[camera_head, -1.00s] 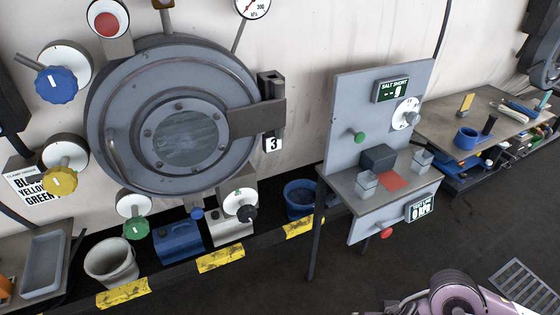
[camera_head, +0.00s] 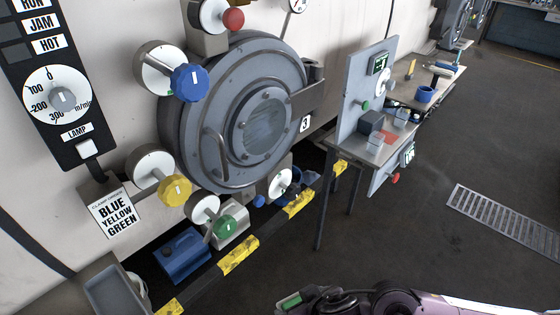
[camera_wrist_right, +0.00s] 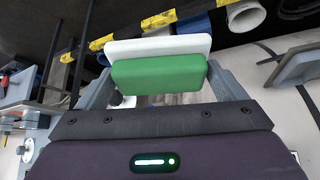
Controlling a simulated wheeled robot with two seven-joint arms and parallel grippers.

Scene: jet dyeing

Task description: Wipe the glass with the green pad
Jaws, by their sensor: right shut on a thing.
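The glass (camera_head: 264,130) is a round, streaked, greyish window in the middle of the big grey round door (camera_head: 208,150), ringed by bolts. The green pad (camera_wrist_right: 158,74) has a white layer along its far side. My right gripper (camera_wrist_right: 160,80) is shut on the pad, with a finger at each end of it. My right arm (camera_head: 390,300) shows at the bottom edge of the head view, below the door and apart from the glass. My left gripper is in neither current view.
Blue (camera_head: 190,82), yellow (camera_head: 175,188) and green (camera_head: 223,226) knobs stick out around the door. A hinge arm (camera_head: 295,100) crosses its right edge. A small table with a panel (camera_head: 372,90) stands to the right. The floor in front is open, with a grate (camera_head: 505,222).

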